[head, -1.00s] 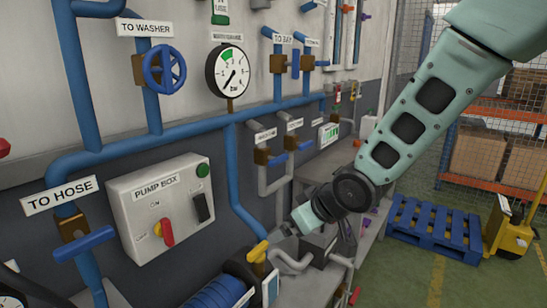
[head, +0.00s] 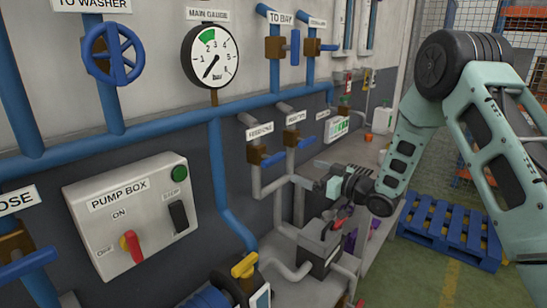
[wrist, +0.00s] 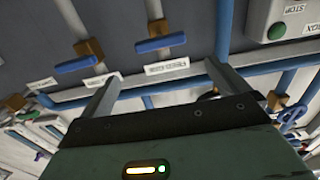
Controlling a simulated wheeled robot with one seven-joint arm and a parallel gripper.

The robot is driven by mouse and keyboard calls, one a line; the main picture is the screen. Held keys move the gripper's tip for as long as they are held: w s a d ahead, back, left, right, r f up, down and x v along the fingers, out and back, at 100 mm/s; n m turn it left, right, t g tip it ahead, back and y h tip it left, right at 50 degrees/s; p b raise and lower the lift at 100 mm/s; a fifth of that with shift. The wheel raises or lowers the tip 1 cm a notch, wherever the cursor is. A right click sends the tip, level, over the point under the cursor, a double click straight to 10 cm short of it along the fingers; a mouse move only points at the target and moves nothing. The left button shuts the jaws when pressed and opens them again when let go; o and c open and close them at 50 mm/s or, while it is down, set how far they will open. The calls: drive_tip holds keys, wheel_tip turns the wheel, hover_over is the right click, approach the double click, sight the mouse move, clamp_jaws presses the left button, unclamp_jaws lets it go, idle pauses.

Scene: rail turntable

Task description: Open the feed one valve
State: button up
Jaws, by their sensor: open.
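The feed one valve has a brass body (head: 253,154) and a blue lever (head: 273,159), under a white label (head: 260,130) that is hard to read in the head view. In the wrist view its blue lever (wrist: 154,44) lies crosswise to its grey pipe, and the upside-down label (wrist: 167,67) reads feed one. My gripper (head: 313,174) is open and empty, to the right of this lever and apart from it. In the wrist view the fingers (wrist: 162,70) spread on both sides of the label, with the lever beyond the tips.
A twin valve (head: 306,142) with a blue lever sits just right. The pump box (head: 130,215), main gauge (head: 210,56) and blue wheel (head: 112,53) are on the wall to the left. A yellow-handled valve (head: 244,265) and a dark box (head: 320,250) stand below. A blue pallet (head: 450,235) lies on the floor.

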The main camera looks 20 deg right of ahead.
sight(277, 160)
drive_tip(key=p+x, duration=0.4)
drive_tip(key=x, duration=1)
drive_tip(key=c, duration=0.6)
